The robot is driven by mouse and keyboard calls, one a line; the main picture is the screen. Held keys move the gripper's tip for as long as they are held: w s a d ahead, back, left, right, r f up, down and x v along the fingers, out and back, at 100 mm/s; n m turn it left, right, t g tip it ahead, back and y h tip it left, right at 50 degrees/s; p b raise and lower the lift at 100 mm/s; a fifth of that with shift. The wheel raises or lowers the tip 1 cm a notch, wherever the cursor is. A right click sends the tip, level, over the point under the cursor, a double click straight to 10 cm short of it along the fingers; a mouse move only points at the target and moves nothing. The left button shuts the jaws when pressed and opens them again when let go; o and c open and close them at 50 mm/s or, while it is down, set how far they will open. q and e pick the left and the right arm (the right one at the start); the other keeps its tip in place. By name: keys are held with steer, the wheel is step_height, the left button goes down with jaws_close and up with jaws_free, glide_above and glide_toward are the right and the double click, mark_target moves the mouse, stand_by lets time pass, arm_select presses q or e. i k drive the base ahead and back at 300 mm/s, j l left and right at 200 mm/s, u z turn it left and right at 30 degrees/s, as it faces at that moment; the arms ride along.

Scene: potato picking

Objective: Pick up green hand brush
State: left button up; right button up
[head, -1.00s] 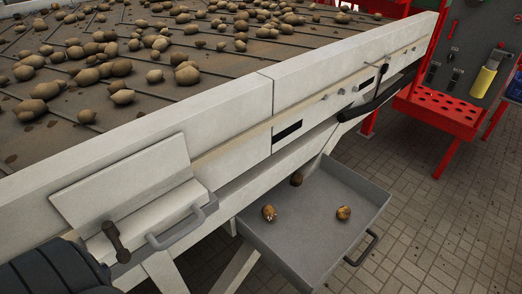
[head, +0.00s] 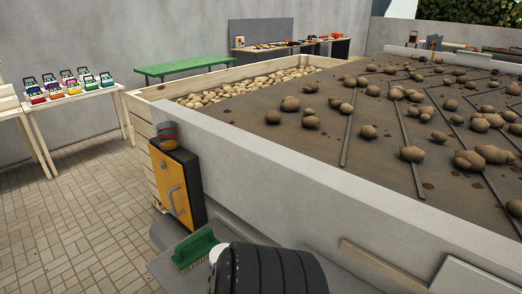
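The green hand brush (head: 197,249) lies on a grey surface (head: 172,270) at the bottom of the head view, left of centre. Its bristles point down and to the front. A dark, ribbed rounded part with a whitish end, which seems to be part of my own arm, covers the area just right of the brush. It hides part of the grey surface. Neither of my grippers shows in the head view.
A yellow and black cabinet (head: 176,188) hangs on the conveyor's pale side wall (head: 270,165) behind the brush. Potatoes lie on the belt (head: 300,150). A wooden crate (head: 140,112) of potatoes, a green bench (head: 185,66) and a table (head: 112,93) of colourful items stand farther back. Tiled floor is clear at left.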

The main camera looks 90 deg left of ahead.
mark_target(190, 252)
steer(key=u, duration=3.3)
steer(key=z, duration=4.15)
steer(key=u, duration=3.9)
